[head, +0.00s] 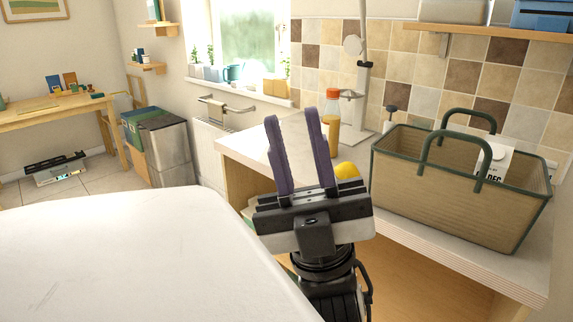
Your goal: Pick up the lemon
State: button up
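A yellow lemon (347,171) lies on the white counter (250,147), partly hidden behind the base of my gripper. My gripper (291,113) is in front of the counter with its two purple fingers pointing up in the picture. The fingers are apart, and counter shows between them with nothing held. The lemon shows just right of the right finger, outside the gap. I cannot tell the exact depth between my gripper and the lemon.
A large basket (440,205) with green handles stands right of the lemon. A bottle of orange liquid (331,124) and a grey stand (360,95) are behind it. A shelf (490,32) hangs above. A white surface (130,260) fills the lower left.

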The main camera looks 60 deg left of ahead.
aim_at(346, 170)
jog(key=u, duration=1.35)
jog(key=j+z, duration=0.15)
jog(key=z, duration=0.6)
jog(key=j+z, duration=0.75)
jog(key=j, duration=0.15)
jog(key=j+z, duration=0.1)
jog(key=j, duration=0.25)
jog(key=k+j+z, duration=0.15)
jog(key=j, duration=0.15)
jog(key=k+j+z, duration=0.1)
jog(key=j, duration=0.2)
jog(key=k+j, duration=0.1)
jog(key=j, duration=0.25)
jog(key=k+j+z, duration=0.1)
jog(key=j, duration=0.2)
jog(key=k+j, duration=0.15)
jog(key=j, duration=0.15)
